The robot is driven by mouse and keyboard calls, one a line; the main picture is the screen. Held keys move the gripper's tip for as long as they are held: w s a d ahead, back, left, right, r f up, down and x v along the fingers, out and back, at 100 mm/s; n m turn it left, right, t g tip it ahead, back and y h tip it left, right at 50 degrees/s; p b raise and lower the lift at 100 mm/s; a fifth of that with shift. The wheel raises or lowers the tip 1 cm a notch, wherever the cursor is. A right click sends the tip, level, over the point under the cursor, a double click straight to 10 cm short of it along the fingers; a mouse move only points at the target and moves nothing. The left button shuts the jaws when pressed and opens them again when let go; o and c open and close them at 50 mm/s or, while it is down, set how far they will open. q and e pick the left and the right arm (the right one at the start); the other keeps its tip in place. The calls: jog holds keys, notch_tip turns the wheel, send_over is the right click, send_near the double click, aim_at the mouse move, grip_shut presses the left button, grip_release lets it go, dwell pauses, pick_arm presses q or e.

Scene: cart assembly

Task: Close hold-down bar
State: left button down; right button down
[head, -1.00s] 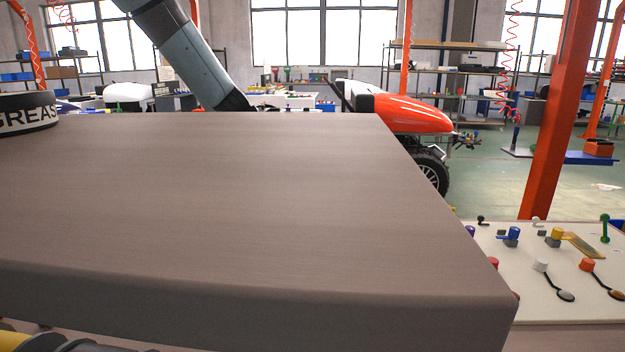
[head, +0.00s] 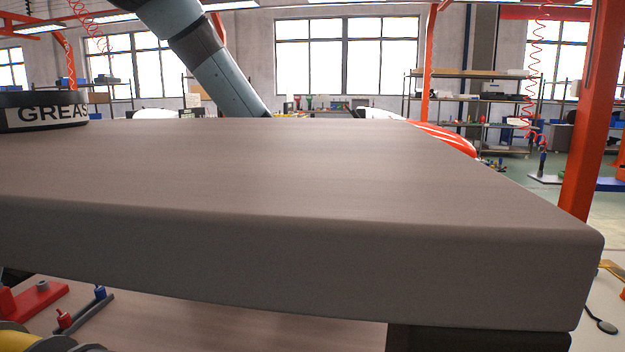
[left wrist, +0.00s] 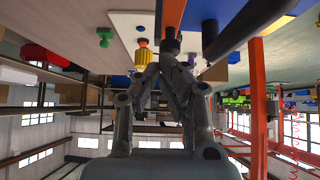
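No hold-down bar can be made out with certainty in either view. A small red clamp-like part (head: 30,298) and a small part with blue and red knobs (head: 82,308) sit at the lower left of the head view, under the brown slab. My left gripper (left wrist: 160,72) shows in the left wrist view, its two grey fingers converging near a yellow knob (left wrist: 142,54) and a dark post (left wrist: 170,42). Whether the fingers touch or hold anything is unclear. In the head view the brown slab hides the arm's lower end. My right gripper is in neither view.
The thick brown slab (head: 330,200) fills the middle of the head view, with a grease container (head: 45,112) on its left. A pale panel (head: 603,318) lies at the lower right. An orange post (head: 592,110) stands behind it. A red rounded body (head: 452,137) is beyond the slab.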

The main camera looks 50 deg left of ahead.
pick_arm(q)
jog(key=v, duration=1)
jog(key=shift+a+r, duration=0.25)
jog(key=shift+r, duration=0.15)
